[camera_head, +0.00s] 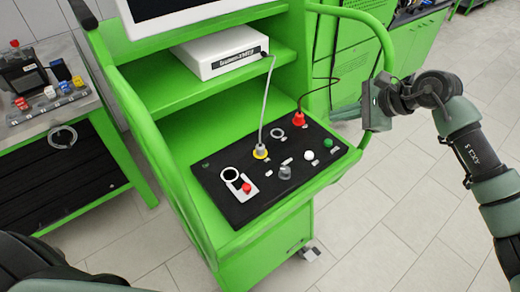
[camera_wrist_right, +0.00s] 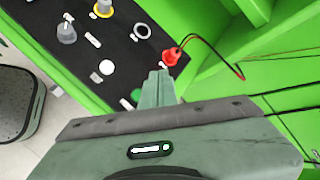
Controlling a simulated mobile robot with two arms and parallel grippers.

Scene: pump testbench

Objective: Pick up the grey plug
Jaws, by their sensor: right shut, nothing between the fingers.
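A grey plug (camera_head: 260,150) with a light grey cable stands in a yellow-ringed socket on the black panel (camera_head: 225,203) of the green cart. The yellow ring and plug (camera_wrist_right: 104,8) are partly cut off at the top of the right wrist view. A separate grey knob-like piece without a cable (camera_head: 285,172) stands nearer the panel's front; it also shows in the wrist view (camera_wrist_right: 66,33). My right gripper (camera_head: 374,104) is right of the panel, apart from both grey pieces. Its fingers (camera_wrist_right: 157,88) are shut and empty. My left gripper is not in view.
A red plug (camera_head: 298,118) with a dark cable stands at the panel's back right. The panel also has a red button (camera_head: 246,187), a white button and a green one. A white box (camera_head: 220,50) sits on the shelf above. The cart's green side rails flank the panel.

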